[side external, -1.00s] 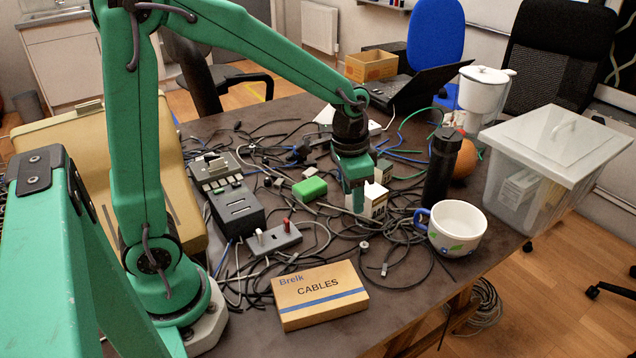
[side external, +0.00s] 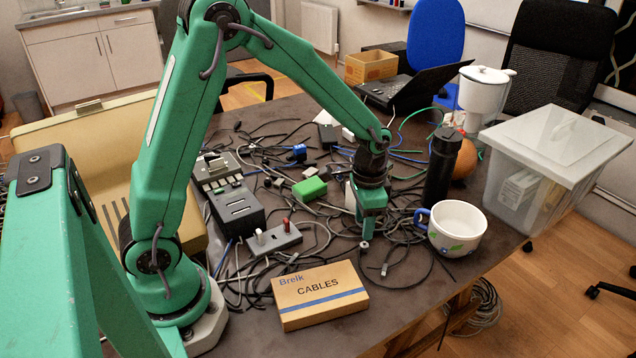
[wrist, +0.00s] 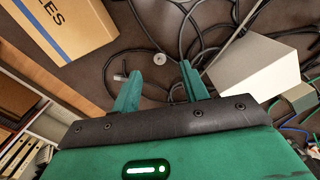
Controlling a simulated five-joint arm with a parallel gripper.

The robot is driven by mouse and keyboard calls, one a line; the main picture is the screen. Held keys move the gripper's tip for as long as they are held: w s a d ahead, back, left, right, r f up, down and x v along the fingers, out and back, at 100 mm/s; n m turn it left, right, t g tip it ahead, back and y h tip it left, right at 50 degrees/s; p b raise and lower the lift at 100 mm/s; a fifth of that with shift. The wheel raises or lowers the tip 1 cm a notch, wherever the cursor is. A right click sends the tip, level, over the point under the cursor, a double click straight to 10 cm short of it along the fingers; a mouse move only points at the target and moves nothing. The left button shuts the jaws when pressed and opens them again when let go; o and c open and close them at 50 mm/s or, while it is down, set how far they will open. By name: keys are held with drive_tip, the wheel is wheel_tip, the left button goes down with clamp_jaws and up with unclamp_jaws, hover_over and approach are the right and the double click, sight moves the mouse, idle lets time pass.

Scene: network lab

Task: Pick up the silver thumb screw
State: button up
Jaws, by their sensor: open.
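The silver thumb screw (wrist: 160,59) is a small round-headed piece on the dark table, seen in the wrist view between and just beyond my fingertips. In the side view the thumb screw (side external: 364,244) shows small just below my gripper's tips. My gripper (side external: 368,234) points down over it. In the wrist view my gripper (wrist: 159,76) is open with nothing between its fingers, one finger on each side of the screw. I cannot tell the exact height left above the screw.
Black cables (side external: 405,255) lie around the screw, with a metal-ended plug (wrist: 121,72) near my left finger. The cables carton (side external: 320,293) stands in front. A white box (wrist: 258,75) is close on the right in the wrist view. A mug (side external: 457,230) and black bottle (side external: 441,168) stand right.

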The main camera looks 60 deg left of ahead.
sight(363, 245)
drive_tip(key=shift+d+f, duration=0.15)
drive_tip(key=shift+f, duration=2.7)
drive_tip(key=shift+c, duration=0.2)
clamp_jaws()
